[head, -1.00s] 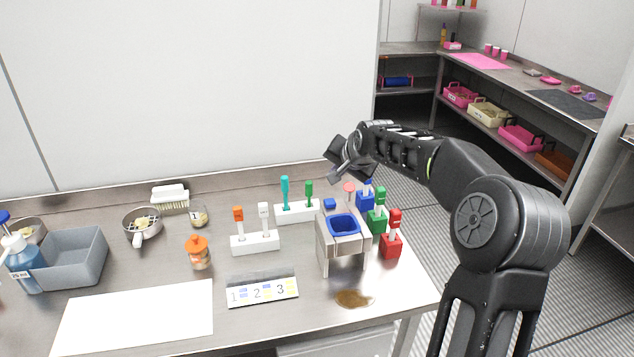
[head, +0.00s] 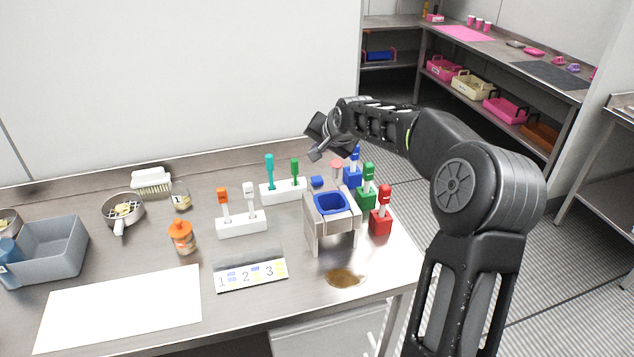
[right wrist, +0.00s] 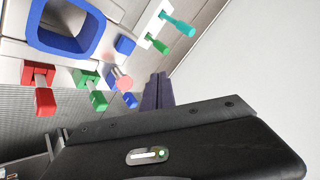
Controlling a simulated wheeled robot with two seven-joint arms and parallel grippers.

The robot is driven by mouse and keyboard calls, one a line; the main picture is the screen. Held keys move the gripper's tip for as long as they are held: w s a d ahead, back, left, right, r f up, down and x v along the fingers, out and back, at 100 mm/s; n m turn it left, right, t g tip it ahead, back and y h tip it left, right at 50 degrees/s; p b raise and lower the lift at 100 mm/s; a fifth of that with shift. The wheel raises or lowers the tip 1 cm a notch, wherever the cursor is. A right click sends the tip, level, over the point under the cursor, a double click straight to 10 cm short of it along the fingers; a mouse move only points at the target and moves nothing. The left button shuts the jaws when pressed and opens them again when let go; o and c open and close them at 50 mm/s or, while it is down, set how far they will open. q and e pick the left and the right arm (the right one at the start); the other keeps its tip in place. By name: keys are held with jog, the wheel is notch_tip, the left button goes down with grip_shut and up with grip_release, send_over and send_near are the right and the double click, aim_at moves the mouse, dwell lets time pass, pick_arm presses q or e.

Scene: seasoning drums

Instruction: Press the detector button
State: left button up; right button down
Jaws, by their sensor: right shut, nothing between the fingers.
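The grey detector box (head: 312,222) with a blue basin (head: 331,203) stands near the right end of the steel table. A small blue cube (head: 317,182) and a pink-red round knob (head: 337,165) sit behind the basin; I cannot tell which is the button. In the right wrist view, the knob (right wrist: 122,82) and cube (right wrist: 125,45) show beside the basin (right wrist: 66,48). My right gripper (head: 314,156) is above and behind the box. Its dark fingers (right wrist: 158,90) are shut and empty, appearing to the right of the knob. No contact is visible. My left gripper is out of view.
Blue, green (head: 367,195) and red (head: 381,222) holders stand close right of the box. White holders (head: 242,226) with handled tools stand left. The wall is behind.

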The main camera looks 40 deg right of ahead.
aim_at(319, 181)
jog(key=shift+f+b, duration=2)
jog(key=shift+f, duration=1.2)
jog(key=shift+f, duration=0.1)
jog(key=shift+f+b, duration=0.25)
jog(key=shift+b, duration=0.25)
jog(key=shift+f+b, duration=0.5)
jog(key=shift+f, duration=0.05)
jog(key=shift+r, duration=0.1)
jog(key=shift+r+p, duration=0.5)
jog(key=shift+r, duration=0.35)
jog(key=shift+r+p, duration=1.5)
jog(key=shift+r, duration=1)
